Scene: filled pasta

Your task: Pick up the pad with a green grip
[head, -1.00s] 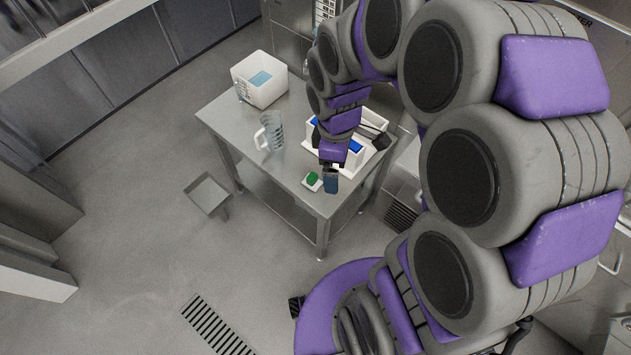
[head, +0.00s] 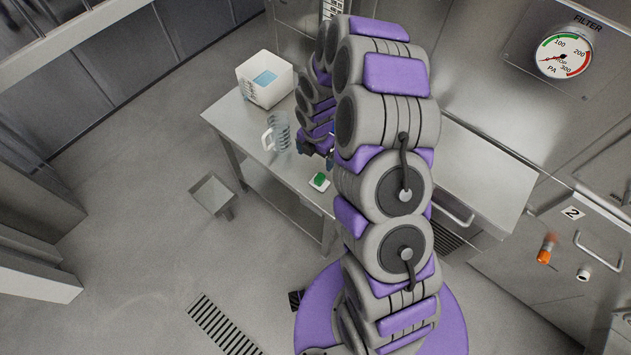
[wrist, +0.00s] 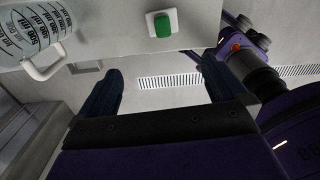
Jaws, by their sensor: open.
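The pad with a green grip (head: 320,181) is a small white pad with a green block on top. It lies flat near the front edge of the steel table (head: 221,116). In the wrist view the pad (wrist: 162,23) is at the top, ahead of the fingers and centred between them. My gripper (wrist: 158,88) is open and empty, its two dark blue fingers wide apart and clear of the pad. In the head view my arm largely hides the gripper, which is above the table near the pad.
A clear measuring jug (head: 277,132) stands left of the pad; its handle also shows in the wrist view (wrist: 45,66). A white tub (head: 265,79) stands at the back left. My arm hides the table's right part. A small stool-like stand (head: 212,194) is on the floor.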

